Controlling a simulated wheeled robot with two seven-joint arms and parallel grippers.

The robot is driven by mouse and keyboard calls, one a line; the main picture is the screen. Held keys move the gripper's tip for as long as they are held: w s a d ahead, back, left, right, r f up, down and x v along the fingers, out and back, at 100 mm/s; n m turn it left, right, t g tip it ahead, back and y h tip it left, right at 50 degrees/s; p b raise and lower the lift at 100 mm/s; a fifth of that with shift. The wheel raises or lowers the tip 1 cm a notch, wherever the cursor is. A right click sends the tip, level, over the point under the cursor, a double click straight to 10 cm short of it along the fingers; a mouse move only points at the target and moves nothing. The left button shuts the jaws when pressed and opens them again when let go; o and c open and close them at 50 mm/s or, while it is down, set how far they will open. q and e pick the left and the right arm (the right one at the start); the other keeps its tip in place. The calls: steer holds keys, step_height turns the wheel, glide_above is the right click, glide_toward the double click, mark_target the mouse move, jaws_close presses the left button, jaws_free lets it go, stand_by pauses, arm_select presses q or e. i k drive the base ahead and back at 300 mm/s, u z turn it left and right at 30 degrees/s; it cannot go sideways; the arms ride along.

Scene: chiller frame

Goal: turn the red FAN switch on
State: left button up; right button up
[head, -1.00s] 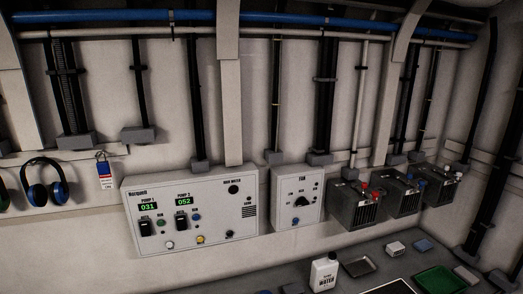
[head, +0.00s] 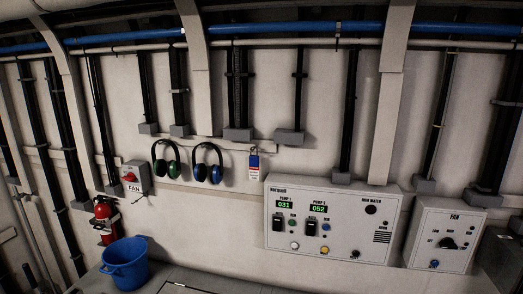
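The red FAN switch (head: 130,177) is a red rotary handle on a small grey box on the wall at the left, with a white FAN label (head: 134,188) below it. The handle looks tilted, but its exact setting is too small to read. A separate white FAN panel (head: 446,235) with a black knob hangs at the far right. Neither of my grippers shows in the head view.
A red fire extinguisher (head: 105,222) hangs below and left of the switch. A blue bucket (head: 125,263) stands under it. Green earmuffs (head: 165,163), blue earmuffs (head: 208,163) and a pump panel (head: 333,218) lie to the right.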

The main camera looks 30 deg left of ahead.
mark_target(131, 178)
steer(key=u, duration=2.05)
steer(key=k, duration=1.3)
steer(key=u, duration=1)
steer(key=i, duration=1.6)
steer(key=u, duration=0.8)
steer(key=i, duration=2)
steer(key=z, duration=1.35)
steer(key=i, duration=1.05)
steer(key=z, duration=1.15)
